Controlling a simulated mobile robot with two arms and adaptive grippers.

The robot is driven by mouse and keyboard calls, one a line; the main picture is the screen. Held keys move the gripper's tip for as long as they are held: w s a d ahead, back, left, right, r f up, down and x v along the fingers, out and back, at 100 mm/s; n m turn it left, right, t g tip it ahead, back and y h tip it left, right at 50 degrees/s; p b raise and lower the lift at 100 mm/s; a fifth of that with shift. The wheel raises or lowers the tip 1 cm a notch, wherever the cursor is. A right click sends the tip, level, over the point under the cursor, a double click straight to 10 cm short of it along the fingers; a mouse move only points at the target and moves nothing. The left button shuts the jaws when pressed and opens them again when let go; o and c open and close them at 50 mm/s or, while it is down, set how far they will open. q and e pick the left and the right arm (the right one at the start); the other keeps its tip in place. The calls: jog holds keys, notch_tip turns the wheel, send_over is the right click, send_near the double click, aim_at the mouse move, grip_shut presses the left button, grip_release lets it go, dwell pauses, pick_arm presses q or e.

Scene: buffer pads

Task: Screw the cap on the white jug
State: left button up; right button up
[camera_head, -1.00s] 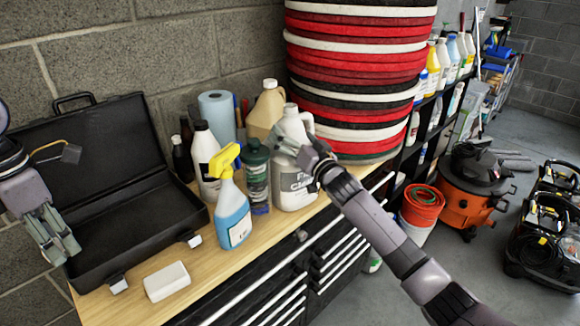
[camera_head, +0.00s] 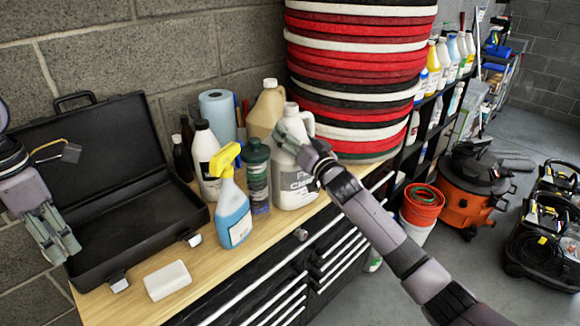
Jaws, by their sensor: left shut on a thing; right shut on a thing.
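The white jug (camera_head: 292,188) stands upright on the wooden bench top, its label facing me. Its pale top (camera_head: 291,108) shows above my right gripper; whether that is a cap or the bare neck is too small to tell. My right gripper (camera_head: 282,132) is in front of the jug's upper part and covers some of it. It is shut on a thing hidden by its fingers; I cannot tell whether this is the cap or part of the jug. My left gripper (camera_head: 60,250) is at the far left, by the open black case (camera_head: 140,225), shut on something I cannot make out.
A green bottle (camera_head: 257,180), a blue spray bottle (camera_head: 233,215) and a white bottle (camera_head: 206,160) stand close left of the jug. A tan jug (camera_head: 267,108) is behind. Stacked pads (camera_head: 355,80) rise at right. A white block (camera_head: 167,281) lies at the front.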

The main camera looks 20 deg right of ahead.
jog(key=shift+d+f, duration=0.1)
jog(key=c, duration=0.6)
jog(key=shift+r, duration=0.35)
jog(key=shift+c, duration=0.6)
pick_arm(q)
jog(key=shift+w, duration=0.1)
pick_arm(e)
jog(key=shift+w+f, duration=0.1)
